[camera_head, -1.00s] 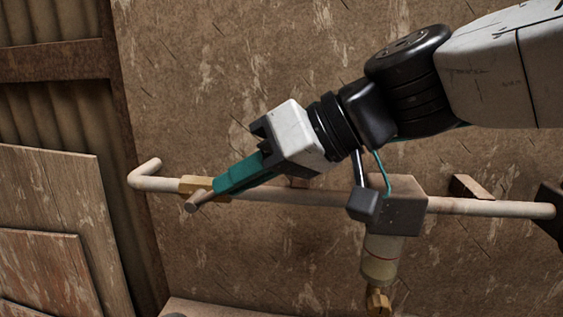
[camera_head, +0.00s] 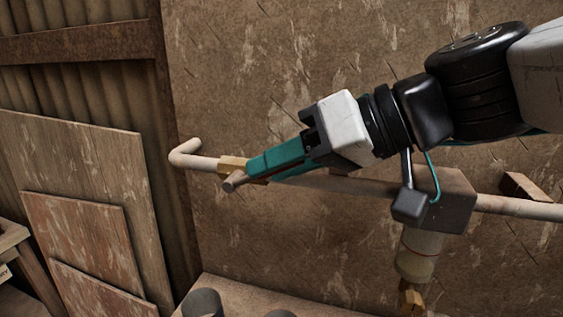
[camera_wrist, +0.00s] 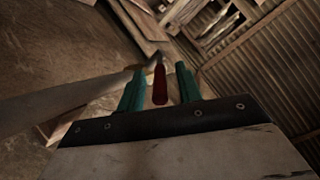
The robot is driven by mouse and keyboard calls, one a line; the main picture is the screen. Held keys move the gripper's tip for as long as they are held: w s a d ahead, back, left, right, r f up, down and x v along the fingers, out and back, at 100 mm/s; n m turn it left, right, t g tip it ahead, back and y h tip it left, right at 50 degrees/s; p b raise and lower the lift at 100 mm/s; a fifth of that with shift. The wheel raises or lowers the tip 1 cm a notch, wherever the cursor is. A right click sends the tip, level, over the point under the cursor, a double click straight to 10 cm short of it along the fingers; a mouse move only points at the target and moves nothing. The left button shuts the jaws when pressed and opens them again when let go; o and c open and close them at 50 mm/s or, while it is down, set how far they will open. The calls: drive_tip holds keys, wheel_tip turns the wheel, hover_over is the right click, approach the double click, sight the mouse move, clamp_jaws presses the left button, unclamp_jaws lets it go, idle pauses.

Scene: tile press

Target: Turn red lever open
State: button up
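The red lever (camera_wrist: 159,84) shows in the wrist view between my two teal fingers. A narrow gap shows on each side of it, so my gripper (camera_wrist: 159,88) looks open around the lever and not clamped on it. In the head view my gripper (camera_head: 256,166) points left and down, its fingertips at the brass valve (camera_head: 231,164) on the pale pipe (camera_head: 203,162). A short round brownish stub (camera_head: 234,181) sticks out in front of the valve. In the head view the fingers hide most of the lever.
The pipe runs along a worn brown wall (camera_head: 300,60) into a grey box (camera_head: 450,200) below my arm, with a cylinder (camera_head: 416,255) and brass fitting (camera_head: 410,297) under it. Boards (camera_head: 85,180) lean at the left. Grey cylindrical things (camera_head: 202,303) stand at the bottom.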

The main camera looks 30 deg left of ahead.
drive_tip(key=v, duration=0.8)
drive_tip(key=shift+s+a+r, duration=0.2)
drive_tip(key=shift+a, duration=0.05)
drive_tip(key=c, duration=0.7)
drive_tip(key=s+a+r+n+h, duration=0.1)
drive_tip(key=r+n+h, duration=0.1)
drive_tip(key=s+a+r+n+h, duration=0.1)
drive_tip(key=r+n, duration=0.1)
drive_tip(key=s+a+r+n+h, duration=0.1)
drive_tip(key=a+r+n+h, duration=0.1)
drive_tip(key=shift+s+h, duration=0.3)
drive_tip(key=shift+s, duration=0.1)
clamp_jaws()
wheel_tip(320, 180, up, 6)
drive_tip(key=a+n+t+h, duration=0.1)
drive_tip(key=n+t+h, duration=0.1)
drive_tip(key=t+h, duration=0.15)
drive_tip(key=w+d+x, duration=0.1)
drive_tip(key=x, duration=1.1)
drive_tip(key=shift+d+f, duration=0.25)
drive_tip(key=shift+f, duration=0.05)
